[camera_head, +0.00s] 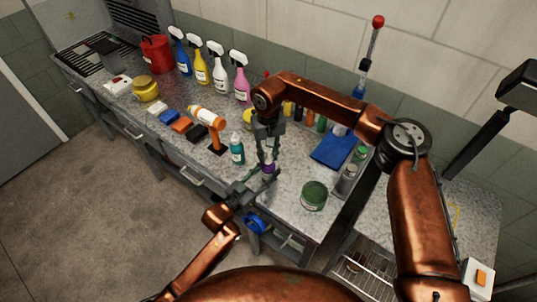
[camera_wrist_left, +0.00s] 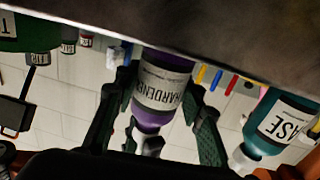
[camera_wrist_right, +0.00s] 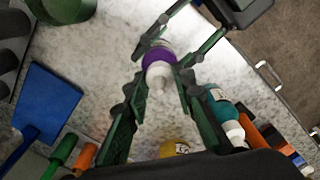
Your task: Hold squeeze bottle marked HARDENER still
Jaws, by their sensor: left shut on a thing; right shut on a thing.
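The purple squeeze bottle (camera_head: 268,168) stands upright near the front edge of the counter, and its label reads HARDENER in the left wrist view (camera_wrist_left: 162,85). My left gripper (camera_head: 258,178) reaches in from the front, its fingers on either side of the bottle's body, shut on it. My right gripper (camera_head: 268,156) comes down from above and is shut on the bottle's upper end. The white nozzle (camera_wrist_right: 158,75) shows between its fingers in the right wrist view. Exact finger contact is partly hidden.
A teal bottle (camera_head: 237,150), label ending in "ASE" in the left wrist view (camera_wrist_left: 277,125), stands close to the left. An orange tool (camera_head: 208,120) is farther left, a green jar (camera_head: 314,195) to the right.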

